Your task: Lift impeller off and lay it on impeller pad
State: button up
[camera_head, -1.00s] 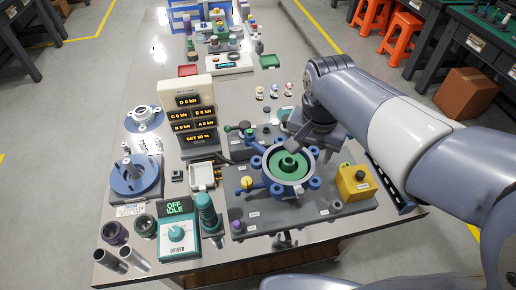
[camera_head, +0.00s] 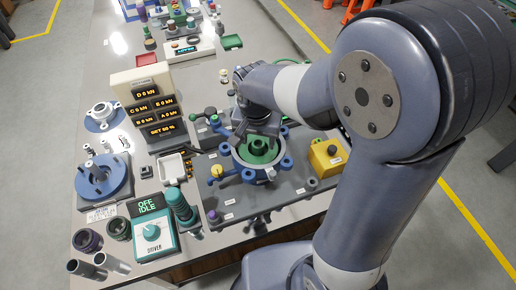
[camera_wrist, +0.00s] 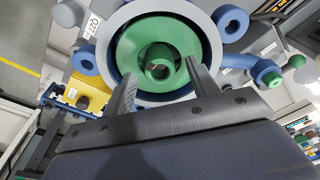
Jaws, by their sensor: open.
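The impeller (camera_head: 258,156) is a green round part with a raised hollow hub, seated inside the blue ringed housing (camera_head: 237,166) with several lugs. In the wrist view the impeller (camera_wrist: 133,46) faces me, with the housing's pale ring (camera_wrist: 208,30) around it. My gripper (camera_wrist: 166,84) is open. Its two dark fingers reach toward the impeller, one on each side of the hub's near side, and hold nothing. Whether they touch it I cannot tell. In the head view my gripper (camera_head: 262,136) is just above the housing and partly hides the impeller. I cannot tell which surface is the impeller pad.
A yellow button box (camera_head: 327,158) stands right of the housing. At left are a blue round fixture (camera_head: 101,178), a white flanged part (camera_head: 103,113) on a blue disc, the kN display stand (camera_head: 152,104) and a teal driver box (camera_head: 153,232). Bare bench shows along the left edge.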

jog(key=shift+w+f, duration=0.1)
jog(key=shift+f, duration=0.55)
jog(key=shift+c, duration=0.6)
jog(key=shift+r, duration=0.1)
grip_shut()
